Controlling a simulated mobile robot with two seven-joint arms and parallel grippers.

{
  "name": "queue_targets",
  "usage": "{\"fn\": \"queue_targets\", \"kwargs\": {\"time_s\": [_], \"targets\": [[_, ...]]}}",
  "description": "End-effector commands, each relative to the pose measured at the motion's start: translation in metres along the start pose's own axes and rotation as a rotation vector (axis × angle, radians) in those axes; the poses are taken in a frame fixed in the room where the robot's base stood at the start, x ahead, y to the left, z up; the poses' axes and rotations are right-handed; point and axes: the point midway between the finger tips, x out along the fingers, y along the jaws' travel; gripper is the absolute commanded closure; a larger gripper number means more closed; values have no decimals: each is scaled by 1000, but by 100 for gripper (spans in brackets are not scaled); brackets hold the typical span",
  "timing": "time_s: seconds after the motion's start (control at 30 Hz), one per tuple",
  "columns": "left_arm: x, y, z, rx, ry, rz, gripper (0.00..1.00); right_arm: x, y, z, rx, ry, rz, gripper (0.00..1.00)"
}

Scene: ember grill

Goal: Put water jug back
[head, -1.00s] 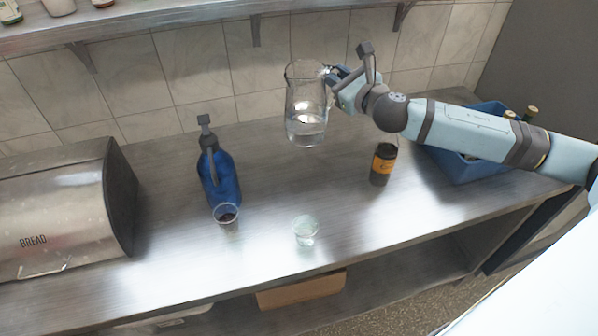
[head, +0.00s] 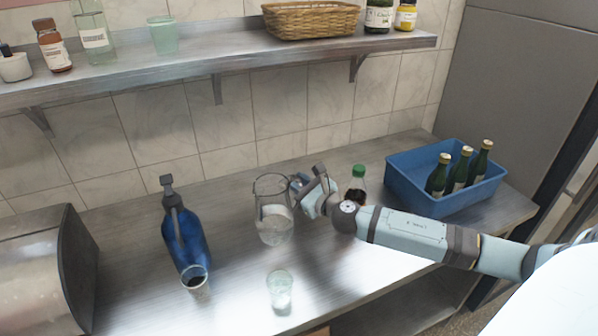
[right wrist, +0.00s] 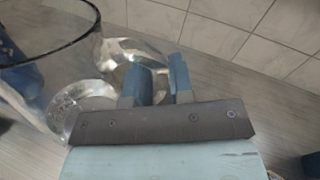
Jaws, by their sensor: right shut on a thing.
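The water jug (head: 273,212) is clear glass with some water in it. In the head view it is upright at the middle of the metal counter, between the blue bottle and the small dark bottle. My right gripper (head: 303,188) is shut on the jug's handle from the right. In the right wrist view the jug (right wrist: 50,62) fills the left side, and the gripper's blue fingers (right wrist: 158,82) close around the glass handle. I cannot tell whether the jug's base touches the counter. My left gripper is not in view.
A blue pump bottle (head: 184,232) and a dark-filled glass (head: 195,280) stand left of the jug. A clear tumbler (head: 280,291) stands in front. A green-capped bottle (head: 357,186) and a blue crate (head: 425,203) of bottles stand right. A shelf (head: 220,62) hangs above.

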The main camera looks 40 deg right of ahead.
Motion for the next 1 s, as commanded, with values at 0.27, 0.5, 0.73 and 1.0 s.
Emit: {"fn": "queue_targets", "kwargs": {"time_s": [0.27,0.5,0.73,1.0], "targets": [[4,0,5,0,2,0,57,1,7,-21,5,-3,-3,100],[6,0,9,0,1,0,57,1,13,-38,2,-4,-2,100],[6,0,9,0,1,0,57,0,14,-40,0,1,1,74],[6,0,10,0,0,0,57,0,14,-40,0,0,1,53]]}}
